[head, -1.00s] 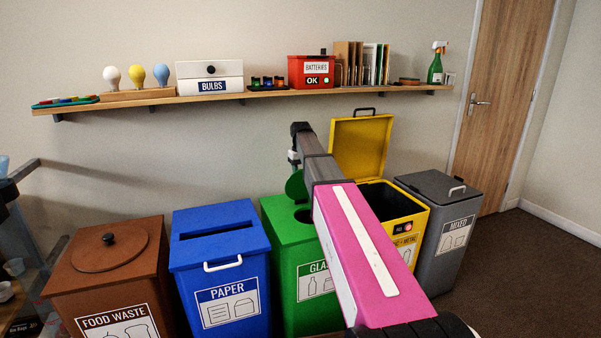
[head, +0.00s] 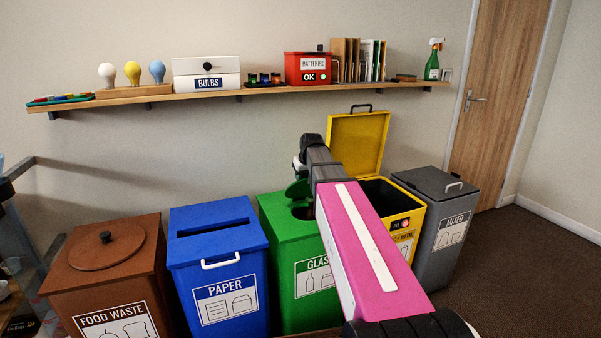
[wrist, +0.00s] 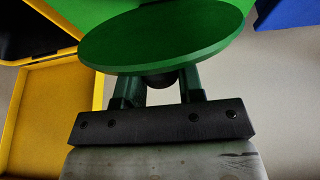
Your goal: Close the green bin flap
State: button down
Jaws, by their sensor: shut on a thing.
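The green glass bin (head: 290,235) stands in the middle of the row, its round opening (head: 303,212) partly showing. Its round green flap (head: 296,189) is tilted up behind the opening, partly hidden by my arm. In the wrist view the flap (wrist: 165,40) fills the top middle. My gripper (wrist: 160,88) is at the flap's edge, its two fingers on either side of a dark knob (wrist: 161,79) under the disc. It is shut on the flap by this knob. In the head view the fingers are hidden behind my arm.
The yellow bin's lid (head: 357,143) stands open just right of my arm. A blue paper bin (head: 217,240) and a brown food waste bin (head: 105,285) stand left, a grey mixed bin (head: 440,225) right. A wall shelf (head: 215,93) with several items runs above.

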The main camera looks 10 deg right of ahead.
aim_at(308, 186)
jog(key=shift+s+d+f+t, duration=0.1)
jog(key=shift+s+f+t, duration=0.1)
jog(key=shift+s, duration=0.25)
jog(key=shift+s+d+f+t, duration=0.1)
jog(key=shift+s+f+t, duration=0.1)
jog(key=shift+s, duration=0.25)
jog(key=shift+s+d+f, duration=0.15)
jog(key=shift+s+f, duration=0.35)
jog(key=shift+s, duration=0.2)
jog(key=shift+s+d+f, duration=0.1)
jog(key=shift+s+f, duration=0.4)
jog(key=shift+s, duration=0.2)
jog(key=c, duration=0.7)
grip_release()
jog(key=shift+c, duration=0.2)
jog(key=shift+r, duration=0.15)
jog(key=v, duration=1)
jog(key=shift+s+r, duration=0.2)
jog(key=shift+s, duration=0.05)
jog(key=shift+d, duration=0.15)
